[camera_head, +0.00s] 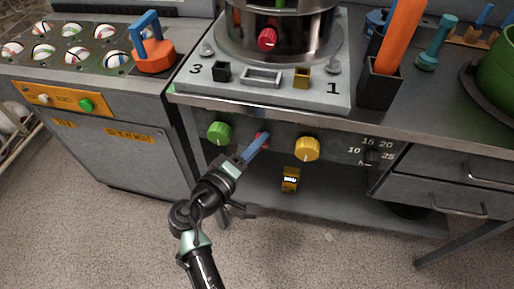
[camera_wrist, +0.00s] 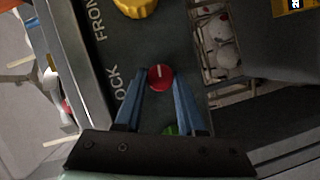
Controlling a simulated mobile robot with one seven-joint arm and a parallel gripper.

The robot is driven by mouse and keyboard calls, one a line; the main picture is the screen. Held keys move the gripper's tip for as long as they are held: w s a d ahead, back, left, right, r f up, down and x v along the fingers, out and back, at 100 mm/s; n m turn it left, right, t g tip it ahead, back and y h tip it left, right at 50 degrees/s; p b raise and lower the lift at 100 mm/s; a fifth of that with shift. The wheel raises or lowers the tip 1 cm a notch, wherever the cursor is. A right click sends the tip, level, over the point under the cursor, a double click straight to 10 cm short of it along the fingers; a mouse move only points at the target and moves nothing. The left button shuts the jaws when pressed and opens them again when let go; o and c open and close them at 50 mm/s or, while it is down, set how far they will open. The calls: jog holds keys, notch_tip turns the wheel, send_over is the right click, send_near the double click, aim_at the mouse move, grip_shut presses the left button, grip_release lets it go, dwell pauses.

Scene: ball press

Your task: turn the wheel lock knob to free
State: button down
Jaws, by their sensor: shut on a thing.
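The wheel lock knob (camera_wrist: 160,77) is a small red round knob with a white pointer line, between the blue fingertips in the wrist view. The line points roughly to the top of that view. Lettering ending in "OCK" (camera_wrist: 127,87) is printed beside it. My gripper (camera_wrist: 161,82) is shut on the knob, one finger on each side. In the head view my gripper (camera_head: 262,140) reaches the dark front panel between the green and yellow knobs and hides most of the red knob.
A green knob (camera_head: 219,132) and a yellow knob (camera_head: 307,149) flank my gripper on the panel (camera_head: 340,143). A dial (camera_head: 372,156) with numbers sits further right. The bench edge overhangs above, with a lower shelf (camera_head: 350,205) below.

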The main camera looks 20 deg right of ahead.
jog(key=shift+f+n+h, duration=0.15)
jog(key=shift+n+h, duration=0.15)
jog(key=shift+n, duration=0.2)
jog(key=shift+b, duration=0.3)
jog(key=c, duration=0.5)
grip_release()
jog(key=p+v, duration=0.1)
jog(key=v, duration=1.2)
jog(key=shift+f, duration=0.1)
